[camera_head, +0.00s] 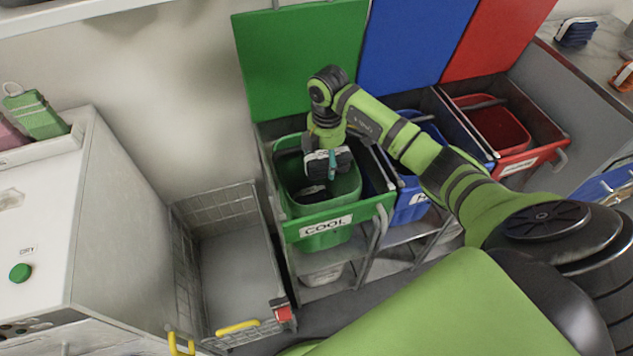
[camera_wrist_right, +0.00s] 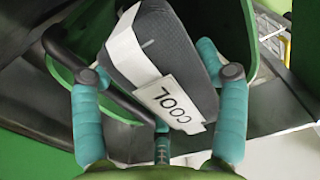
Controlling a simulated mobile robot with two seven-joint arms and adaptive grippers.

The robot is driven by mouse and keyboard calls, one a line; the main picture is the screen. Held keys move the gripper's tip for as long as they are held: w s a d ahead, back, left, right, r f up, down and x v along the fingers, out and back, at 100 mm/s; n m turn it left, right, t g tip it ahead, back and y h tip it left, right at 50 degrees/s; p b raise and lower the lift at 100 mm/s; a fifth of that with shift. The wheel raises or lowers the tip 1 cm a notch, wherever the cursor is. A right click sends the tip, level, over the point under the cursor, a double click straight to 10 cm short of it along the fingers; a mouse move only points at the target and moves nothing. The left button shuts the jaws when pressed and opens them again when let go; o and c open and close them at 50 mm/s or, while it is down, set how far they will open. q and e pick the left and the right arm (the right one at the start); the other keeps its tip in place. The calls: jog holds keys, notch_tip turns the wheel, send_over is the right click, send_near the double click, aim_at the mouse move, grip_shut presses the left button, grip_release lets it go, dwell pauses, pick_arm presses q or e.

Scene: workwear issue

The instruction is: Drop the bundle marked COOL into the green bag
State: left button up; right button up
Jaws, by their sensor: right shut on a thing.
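The bundle marked COOL (camera_wrist_right: 160,50) is dark grey with a white band and a white label. It also shows in the head view (camera_head: 318,165). My right gripper (camera_wrist_right: 158,76) is shut on it, with teal fingers on either side; it shows in the head view too (camera_head: 331,162). The gripper holds the bundle over the open mouth of the green bag (camera_head: 347,188), which hangs in a frame labelled COOL (camera_head: 326,226). The bundle hides part of the bag's inside, where a dark item (camera_head: 309,194) shows. My left gripper is out of view.
Blue (camera_head: 412,208) and red (camera_head: 502,128) bags stand to the right, with raised coloured lids behind. A wire basket cart (camera_head: 225,262) is at the left, beside a white machine (camera_head: 120,225). More bundles lie on the counter at the upper right (camera_head: 577,32).

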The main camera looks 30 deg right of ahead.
jog(key=o, duration=1.3)
notch_tip(320, 180, up, 12)
jog(key=shift+r, duration=0.1)
